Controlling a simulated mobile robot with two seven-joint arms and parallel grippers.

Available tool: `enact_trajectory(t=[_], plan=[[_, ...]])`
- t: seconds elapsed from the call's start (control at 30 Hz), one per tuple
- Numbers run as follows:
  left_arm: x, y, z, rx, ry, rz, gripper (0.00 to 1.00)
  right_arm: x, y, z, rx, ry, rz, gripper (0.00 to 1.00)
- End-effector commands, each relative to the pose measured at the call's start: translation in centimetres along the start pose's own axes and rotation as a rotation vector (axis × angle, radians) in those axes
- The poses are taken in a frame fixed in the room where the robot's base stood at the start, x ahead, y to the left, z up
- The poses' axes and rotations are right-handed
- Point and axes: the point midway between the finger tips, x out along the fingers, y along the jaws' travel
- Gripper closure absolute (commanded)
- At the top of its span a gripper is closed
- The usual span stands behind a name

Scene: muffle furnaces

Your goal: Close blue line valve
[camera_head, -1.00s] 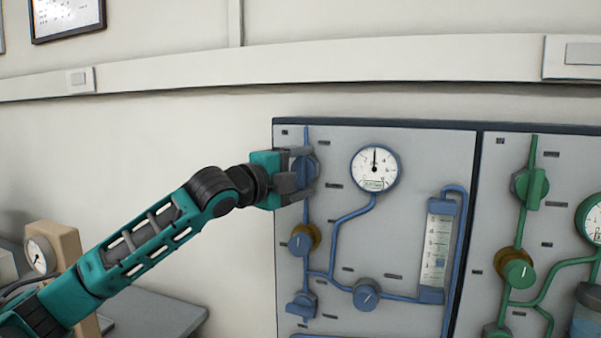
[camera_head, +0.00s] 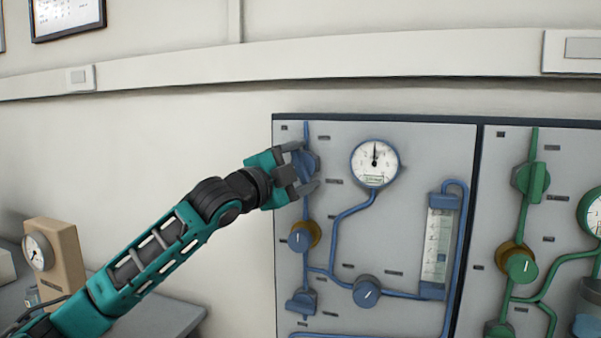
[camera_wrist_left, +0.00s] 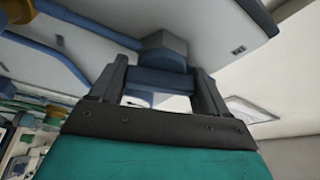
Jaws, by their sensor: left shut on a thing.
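The blue line (camera_head: 348,213) runs over the grey left panel. Its top valve (camera_head: 309,166) has a blue handle near the panel's upper left corner. My left gripper (camera_head: 304,168) is tilted and shut on this handle, with one finger above and one below it. In the left wrist view the handle (camera_wrist_left: 160,82) lies across between the two fingers (camera_wrist_left: 162,88), in front of the valve's grey-blue body (camera_wrist_left: 164,50). The fingers partly hide the handle in the head view. My right gripper is not in view.
A round gauge (camera_head: 375,164) sits right of the valve. Below are a blue knob (camera_head: 301,239), a lower blue valve (camera_head: 301,303), another knob (camera_head: 367,291) and a flow tube (camera_head: 437,246). A green line (camera_head: 524,222) is on the right panel. Bare wall lies left.

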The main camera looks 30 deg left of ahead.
Motion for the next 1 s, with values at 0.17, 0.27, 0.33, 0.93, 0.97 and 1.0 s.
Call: enact_trajectory(t=[0.17, 0.27, 0.33, 0.93, 0.97, 1.0], plan=[[0.00, 0.35, 0.04, -0.162, 0.001, -0.065, 0.54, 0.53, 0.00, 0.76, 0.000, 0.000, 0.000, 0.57], [0.01, 0.34, 0.05, -0.250, 0.000, -0.101, 0.54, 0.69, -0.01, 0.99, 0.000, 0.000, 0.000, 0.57], [0.01, 0.31, 0.05, -0.313, 0.000, -0.127, 0.54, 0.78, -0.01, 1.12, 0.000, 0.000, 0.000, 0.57], [0.06, 0.13, -0.05, -0.832, -0.002, -0.339, 0.54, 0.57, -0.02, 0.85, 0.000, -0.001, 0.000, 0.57], [0.06, 0.12, -0.04, -0.855, -0.002, -0.349, 0.54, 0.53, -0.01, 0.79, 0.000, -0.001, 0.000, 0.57], [0.06, 0.11, -0.04, -0.884, -0.003, -0.361, 0.54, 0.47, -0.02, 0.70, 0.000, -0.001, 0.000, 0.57]])
